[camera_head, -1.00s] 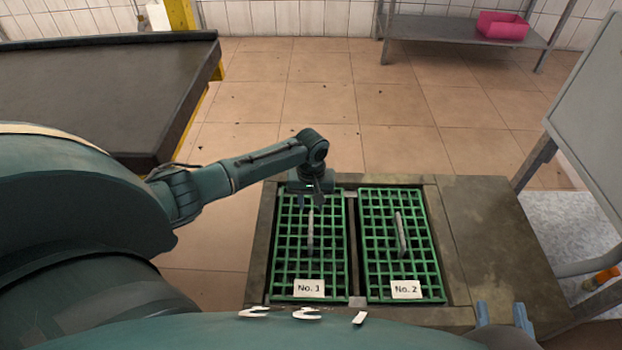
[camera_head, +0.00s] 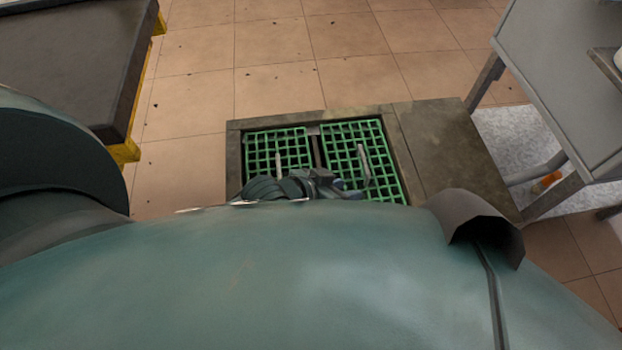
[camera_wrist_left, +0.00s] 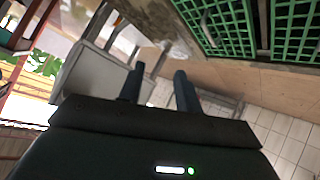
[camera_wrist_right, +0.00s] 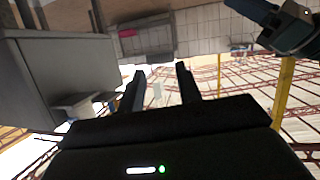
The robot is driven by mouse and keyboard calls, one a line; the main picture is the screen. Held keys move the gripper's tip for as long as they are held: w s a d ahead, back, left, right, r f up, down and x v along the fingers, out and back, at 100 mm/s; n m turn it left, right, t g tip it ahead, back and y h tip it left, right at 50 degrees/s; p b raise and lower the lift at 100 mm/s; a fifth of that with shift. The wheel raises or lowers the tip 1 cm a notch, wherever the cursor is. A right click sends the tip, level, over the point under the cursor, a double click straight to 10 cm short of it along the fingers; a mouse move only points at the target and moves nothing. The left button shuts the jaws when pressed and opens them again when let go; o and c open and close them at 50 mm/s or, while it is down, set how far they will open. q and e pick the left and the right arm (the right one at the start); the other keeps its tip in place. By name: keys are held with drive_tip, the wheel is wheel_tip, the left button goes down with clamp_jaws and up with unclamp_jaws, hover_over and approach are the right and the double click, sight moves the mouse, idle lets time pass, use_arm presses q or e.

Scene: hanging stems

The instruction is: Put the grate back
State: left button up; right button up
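Two green grates lie side by side in the dark frame (camera_head: 236,160) in the floor, the left grate (camera_head: 262,143) and the right grate (camera_head: 338,133), each with a pale upright handle. My left gripper (camera_head: 350,190) is low in the head view, in front of the grates' near part. In the left wrist view (camera_wrist_left: 159,72) its fingers are apart and empty, with the grates (camera_wrist_left: 235,22) at upper right, clear of the fingers. My right gripper (camera_wrist_right: 160,70) is open and empty and is not seen in the head view. The grates' near ends are hidden by my body.
A dark table (camera_head: 70,60) stands at left. A grey stand (camera_head: 565,80) stands at right beside a brown slab (camera_head: 445,150). The tiled floor (camera_head: 280,50) behind the grates is open. A pink bin (camera_wrist_right: 127,32) shows in the right wrist view.

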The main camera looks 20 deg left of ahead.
use_arm(q)
drive_tip(key=s+a+r+m+t, duration=0.1)
drive_tip(key=s+a+r+t, duration=0.1)
drive_tip(key=r, duration=0.3)
drive_tip(key=s+a+r+m+t+y, duration=0.1)
drive_tip(key=s+r+t, duration=0.1)
drive_tip(key=s+r, duration=0.2)
drive_tip(key=shift+s+a+r+t, duration=0.15)
drive_tip(key=shift+a+r+t, duration=0.2)
drive_tip(key=shift+a+t, duration=0.05)
